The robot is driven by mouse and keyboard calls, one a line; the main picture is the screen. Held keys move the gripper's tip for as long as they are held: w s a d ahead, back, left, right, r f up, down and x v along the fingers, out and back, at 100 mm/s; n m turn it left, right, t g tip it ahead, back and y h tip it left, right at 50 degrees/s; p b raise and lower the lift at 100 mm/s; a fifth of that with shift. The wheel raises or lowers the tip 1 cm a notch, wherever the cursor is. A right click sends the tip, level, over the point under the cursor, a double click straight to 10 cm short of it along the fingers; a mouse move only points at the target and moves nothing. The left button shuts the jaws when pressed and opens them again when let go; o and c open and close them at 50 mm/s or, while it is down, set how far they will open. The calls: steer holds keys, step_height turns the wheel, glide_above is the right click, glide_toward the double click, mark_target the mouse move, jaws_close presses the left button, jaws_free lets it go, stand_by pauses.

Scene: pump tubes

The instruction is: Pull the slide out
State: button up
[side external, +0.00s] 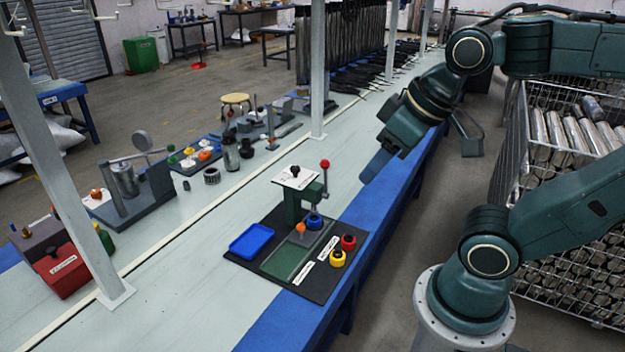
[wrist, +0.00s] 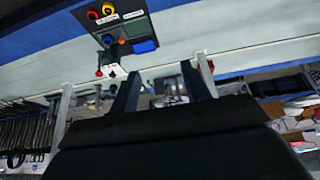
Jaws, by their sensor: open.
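A green fixture (side external: 292,208) with a white labelled top stands on a black board (side external: 262,238) on the bench. A blue ring (side external: 314,221) sits beside the knob. A lever with a red ball (side external: 325,164) rises at the fixture's right. My gripper (side external: 376,166) is in the air to the right of the fixture, apart from it. In the wrist view its two fingers (wrist: 161,88) are spread and empty, with the fixture (wrist: 112,50) upper left.
On the board are a blue tray (side external: 251,241), a red ring (side external: 348,242) and yellow rings (side external: 337,258). A grey post (side external: 317,70) stands behind the fixture. Several tools and a red box (side external: 65,268) line the bench's far side. The near bench surface is clear.

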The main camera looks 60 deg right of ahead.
steer(key=w+d+f+m, duration=0.1)
steer(key=w+d+f, duration=0.1)
steer(key=w, duration=0.3)
steer(key=w+d+f+m, duration=0.1)
steer(key=w+d, duration=0.1)
steer(key=w, duration=0.4)
steer(key=m+g+h, duration=0.2)
steer(key=m+h, duration=0.1)
steer(key=m, duration=0.1)
glide_above(302, 226)
steer(key=s+a, duration=0.3)
steer(key=s, duration=0.1)
step_height(302, 226, down, 29)
steer(key=shift+w+d+f+m, duration=0.2)
steer(key=shift+d+f+m, duration=0.05)
steer(key=shift+d+m, duration=0.05)
steer(key=shift+f, duration=0.1)
steer(key=shift+a+x, duration=0.15)
steer(key=shift+x, duration=3.25)
steer(key=shift+a+x, duration=0.1)
steer(key=shift+x, duration=3.3)
steer(key=shift+w, duration=0.1)
